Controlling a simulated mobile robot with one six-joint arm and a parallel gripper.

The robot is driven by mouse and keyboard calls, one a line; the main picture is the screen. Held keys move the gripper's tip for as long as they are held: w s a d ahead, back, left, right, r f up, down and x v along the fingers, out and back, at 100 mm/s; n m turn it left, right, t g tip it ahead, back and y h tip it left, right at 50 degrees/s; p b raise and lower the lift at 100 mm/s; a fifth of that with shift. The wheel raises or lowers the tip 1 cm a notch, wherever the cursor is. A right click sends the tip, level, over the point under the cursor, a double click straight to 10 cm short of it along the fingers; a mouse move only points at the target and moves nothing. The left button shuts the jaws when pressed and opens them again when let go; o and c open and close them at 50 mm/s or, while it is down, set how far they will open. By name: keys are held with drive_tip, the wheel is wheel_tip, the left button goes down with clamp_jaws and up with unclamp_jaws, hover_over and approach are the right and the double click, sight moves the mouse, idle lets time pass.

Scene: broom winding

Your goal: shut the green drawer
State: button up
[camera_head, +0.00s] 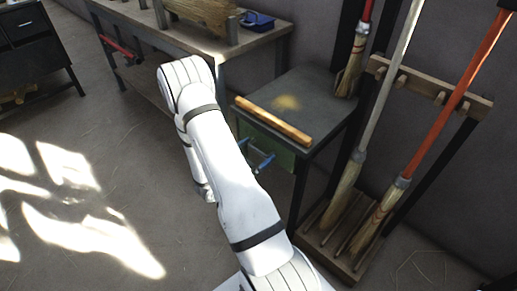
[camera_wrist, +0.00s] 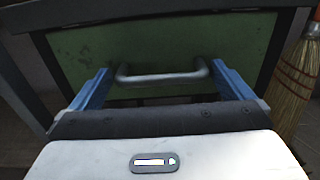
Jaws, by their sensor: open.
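The green drawer (camera_head: 270,146) sits under the dark top of a small stand, right of my arm in the head view. Its front (camera_wrist: 165,45) fills much of the wrist view, with a grey metal bar handle (camera_wrist: 165,79) across its lower middle. My gripper (camera_wrist: 160,72) is open and empty, facing the front, with one blue finger near each end of the handle. In the head view the blue fingers (camera_head: 262,163) show by the drawer's lower front, and my arm hides part of it. How far the drawer stands out is hard to tell.
A wooden bar (camera_head: 272,120) lies along the stand's top (camera_head: 315,92). A rack (camera_head: 428,90) with several brooms stands close on the right. A workbench (camera_head: 185,38) is behind on the left. The floor (camera_head: 140,180) left of my arm is clear.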

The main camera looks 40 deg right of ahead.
drive_tip(key=a, duration=0.6)
drive_tip(key=shift+s+a+p, duration=0.25)
drive_tip(key=shift+s+p, duration=0.1)
drive_tip(key=shift+s, duration=0.1)
drive_tip(key=s+a+r+m+g+y+p, duration=0.1)
drive_tip(key=s+r+m+g+y+p, duration=0.2)
drive_tip(key=r, duration=0.5)
drive_tip(key=s+a+r+m+g+y+p, duration=0.2)
drive_tip(key=s+r+m+p, duration=0.25)
drive_tip(key=r, duration=0.35)
drive_tip(key=s+a+r+m+g+y+p, duration=0.1)
drive_tip(key=s+r+m+g+y+p, duration=0.15)
drive_tip(key=r+m, duration=0.45)
drive_tip(key=s+a+r+m+t+y+p, duration=0.2)
drive_tip(key=a+r+y+p, duration=0.3)
drive_tip(key=r, duration=0.6)
drive_tip(key=s+a+r+m+t+y+p, duration=0.3)
drive_tip(key=a+r+t+y+p, duration=0.2)
drive_tip(key=a+r, duration=0.5)
drive_tip(key=shift+r+p, duration=0.55)
drive_tip(key=shift+p, duration=0.3)
drive_tip(key=shift+w, duration=0.1)
drive_tip(key=shift+c, duration=0.4)
